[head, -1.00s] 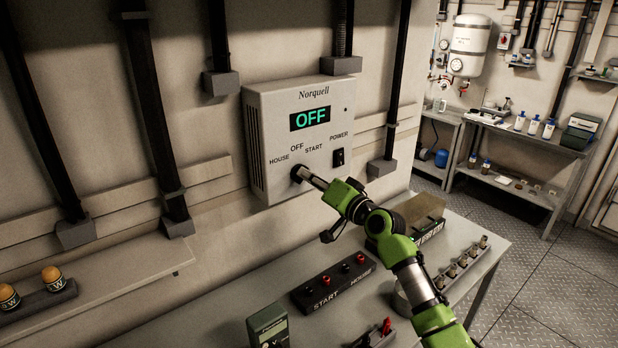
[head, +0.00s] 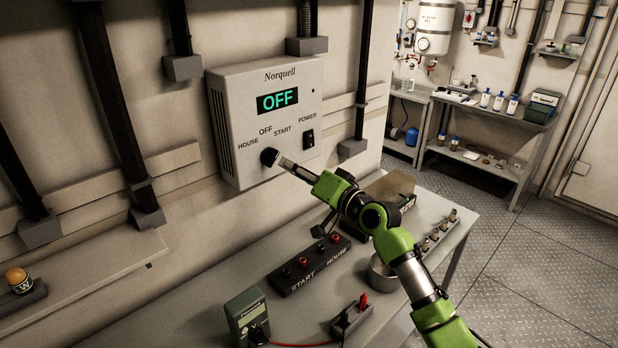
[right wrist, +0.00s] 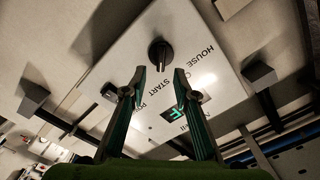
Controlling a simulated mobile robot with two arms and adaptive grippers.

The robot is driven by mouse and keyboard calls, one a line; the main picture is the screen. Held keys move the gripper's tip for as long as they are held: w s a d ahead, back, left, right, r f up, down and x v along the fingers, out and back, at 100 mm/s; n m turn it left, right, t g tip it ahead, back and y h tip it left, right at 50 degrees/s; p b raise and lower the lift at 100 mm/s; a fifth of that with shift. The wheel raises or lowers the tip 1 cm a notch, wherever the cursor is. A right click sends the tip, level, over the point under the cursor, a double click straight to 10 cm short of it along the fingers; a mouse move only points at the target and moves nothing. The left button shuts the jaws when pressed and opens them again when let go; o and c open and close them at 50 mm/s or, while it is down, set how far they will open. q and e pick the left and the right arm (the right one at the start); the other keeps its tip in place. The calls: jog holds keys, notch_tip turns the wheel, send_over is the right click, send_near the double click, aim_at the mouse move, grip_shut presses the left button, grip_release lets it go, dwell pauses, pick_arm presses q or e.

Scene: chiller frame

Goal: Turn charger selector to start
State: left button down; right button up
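The charger box (head: 229,150) is a pale wall unit with a green "OFF" display (head: 277,101). Its black selector knob (head: 269,157) sits below the labels HOUSE, OFF and START. My right gripper (head: 288,165) reaches to the knob from the right in the head view. In the right wrist view, the knob (right wrist: 160,55) lies just beyond the fingertips of my right gripper (right wrist: 160,78). The fingers are apart with nothing between them. The knob's exact pointing direction is hard to read. My left gripper is not in view.
A black POWER switch (head: 309,138) is right of the knob. Below, the bench (head: 205,300) holds a START/HOUSE terminal block (head: 308,268), a green meter (head: 247,318), a round metal container (head: 384,275) and a rack of several small parts (head: 440,232). Open floor lies to the right.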

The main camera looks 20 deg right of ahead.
jog(key=v, duration=0.6)
dwell(0.3)
